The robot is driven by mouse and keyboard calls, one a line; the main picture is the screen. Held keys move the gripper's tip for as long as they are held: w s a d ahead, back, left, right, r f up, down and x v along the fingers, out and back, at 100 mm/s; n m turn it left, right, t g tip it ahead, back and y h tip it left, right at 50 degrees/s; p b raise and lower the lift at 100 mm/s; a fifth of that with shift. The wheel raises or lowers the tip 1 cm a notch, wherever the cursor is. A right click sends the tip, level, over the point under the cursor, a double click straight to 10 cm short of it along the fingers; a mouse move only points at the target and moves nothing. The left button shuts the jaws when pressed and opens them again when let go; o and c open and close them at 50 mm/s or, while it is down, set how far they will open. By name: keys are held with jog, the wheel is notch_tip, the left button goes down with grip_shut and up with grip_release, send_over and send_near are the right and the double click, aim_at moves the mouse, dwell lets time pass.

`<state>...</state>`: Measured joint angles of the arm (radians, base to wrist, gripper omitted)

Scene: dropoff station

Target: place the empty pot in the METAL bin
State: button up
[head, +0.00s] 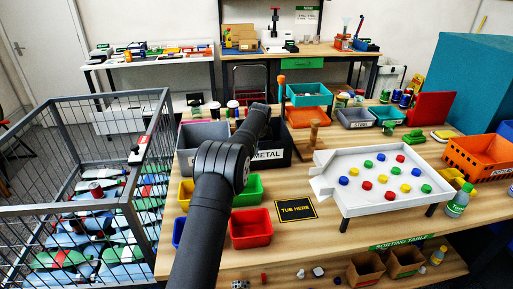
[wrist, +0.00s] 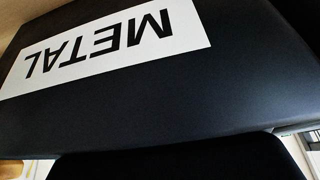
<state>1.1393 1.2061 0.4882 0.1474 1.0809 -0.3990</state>
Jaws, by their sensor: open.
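The METAL bin (head: 268,155) is a black box with a white label, on the table behind my arm's elbow. Its black wall fills most of the wrist view (wrist: 235,95), with the label upside down and very close. A dark rounded block at the bottom of the wrist view looks like part of my gripper (wrist: 170,165). Its fingertips do not show, and nothing held can be seen. In the head view my arm reaches over the table to the bin's left part and hides what lies behind it. I cannot make out the empty pot in either view.
A grey bin (head: 203,133) stands left of the METAL bin. Red (head: 250,228) and green tubs stand in front, beside a black TUB HERE mat (head: 295,208). A white tray (head: 350,205) with coloured caps lies to the right. A wire cage (head: 135,205) stands at the left.

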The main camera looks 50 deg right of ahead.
jog(key=v, duration=1.2)
jog(key=shift+r, duration=0.15)
jog(key=x, duration=1.2)
jog(key=shift+r, duration=1.65)
